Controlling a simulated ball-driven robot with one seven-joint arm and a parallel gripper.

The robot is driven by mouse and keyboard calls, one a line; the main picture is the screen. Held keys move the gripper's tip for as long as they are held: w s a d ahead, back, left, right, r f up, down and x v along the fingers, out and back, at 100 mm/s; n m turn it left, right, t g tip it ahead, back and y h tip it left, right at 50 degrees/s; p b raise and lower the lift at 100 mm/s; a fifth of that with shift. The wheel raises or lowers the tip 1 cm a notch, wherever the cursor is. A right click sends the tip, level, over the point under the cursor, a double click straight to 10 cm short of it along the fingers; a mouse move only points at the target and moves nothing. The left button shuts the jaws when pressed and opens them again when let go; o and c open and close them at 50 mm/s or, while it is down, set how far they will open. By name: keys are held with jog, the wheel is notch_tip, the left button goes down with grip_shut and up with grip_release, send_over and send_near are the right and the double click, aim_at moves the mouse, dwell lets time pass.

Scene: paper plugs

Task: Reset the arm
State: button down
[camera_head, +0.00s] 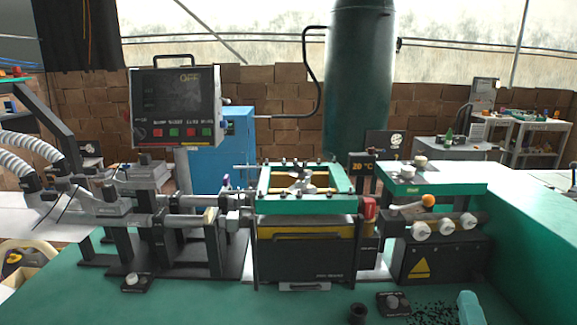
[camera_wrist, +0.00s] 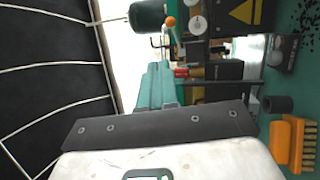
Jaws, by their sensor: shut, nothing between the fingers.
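My gripper (camera_wrist: 158,68) shows in the wrist view as two teal fingers close together beyond a dark bolted bar. It is shut and holds nothing. The fingers point toward the machine on the bench, which appears turned sideways in that view. My arm and gripper do not show in the head view.
A machine with a green-framed top (camera_head: 305,205) stands mid-bench, with a clamp assembly (camera_head: 150,225) left of it and a black box with white knobs (camera_head: 440,245) right. A control panel (camera_head: 175,105) rises behind. Black granules (camera_head: 433,313) lie at front right. An orange brush (camera_wrist: 295,142) shows at right.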

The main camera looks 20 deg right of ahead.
jog(key=s+f+m+g+y, duration=0.1)
jog(key=s+f+m+g, duration=0.35)
jog(key=f, duration=0.25)
jog(key=s+f+m+g+y, duration=0.1)
jog(key=s+f+m+g, duration=0.3)
jog(key=f, duration=0.4)
jog(key=s+a+f+m+g+y+p, duration=0.1)
jog(key=s+a+f+m+g+y, duration=0.2)
jog(key=s+a+f+g+y, duration=0.4)
jog(key=s+a+f+y, duration=0.1)
jog(key=s+a+f, duration=0.3)
jog(key=a+f, duration=0.1)
jog(key=shift+s+a+y, duration=0.35)
jog(key=shift+a+y, duration=0.05)
jog(key=shift+a, duration=0.25)
